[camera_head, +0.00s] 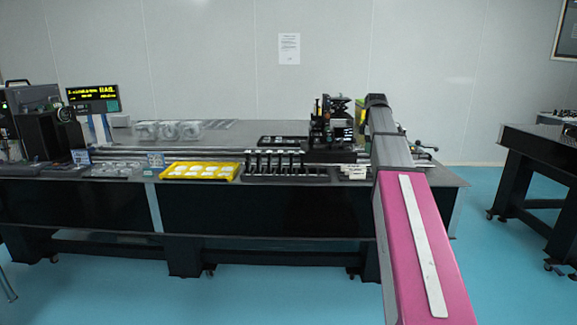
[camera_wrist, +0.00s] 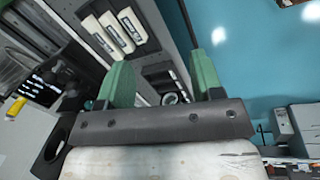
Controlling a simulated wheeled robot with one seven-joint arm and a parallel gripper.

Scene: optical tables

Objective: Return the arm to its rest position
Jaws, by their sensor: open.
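My gripper (camera_wrist: 162,88) shows in the wrist view with two green fingers standing apart. It is open, and nothing is seen between the fingers. The wrist view looks past the fingers at the table edge, a dark tray with white labelled pieces (camera_wrist: 122,30) and the blue floor. In the head view my arm, pink and grey, reaches from the lower right up to the right part of the optical table (camera_head: 300,215). The gripper itself cannot be made out there.
A yellow tray (camera_head: 232,173) with white pieces and a black rack (camera_head: 272,166) stand along the table's front. A dark optical stage (camera_head: 332,125) stands close left of my arm. A display (camera_head: 93,94) is at the left. Another table (camera_head: 535,145) stands right, with open floor between.

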